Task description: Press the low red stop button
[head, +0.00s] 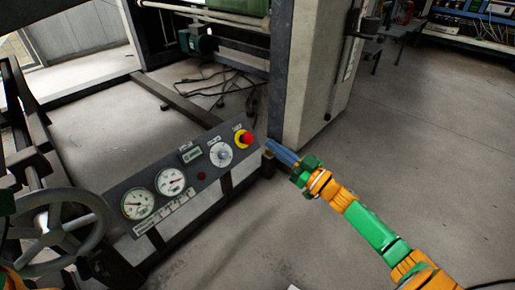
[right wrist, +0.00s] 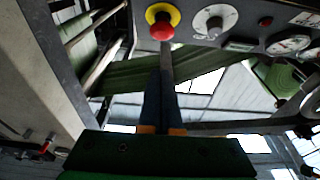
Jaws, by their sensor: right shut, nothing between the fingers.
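The red stop button (head: 246,137) is a mushroom head on a yellow collar at the right end of the grey control panel (head: 190,203). In the right wrist view the red button (right wrist: 161,30) shows at the top, just beyond the fingertips. My right gripper (head: 270,146) is shut and empty, its blue fingers pointing at the panel's right end, just right of and slightly below the button. Its fingers also show in the right wrist view (right wrist: 160,95). My left gripper's fingers are not in view.
The panel also carries a white dial (head: 221,155), a small dark red button (head: 201,176) and two round gauges (head: 170,181). A grey handwheel (head: 58,228) stands at left. A machine upright (head: 312,70) rises behind the right gripper. The floor at right is clear.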

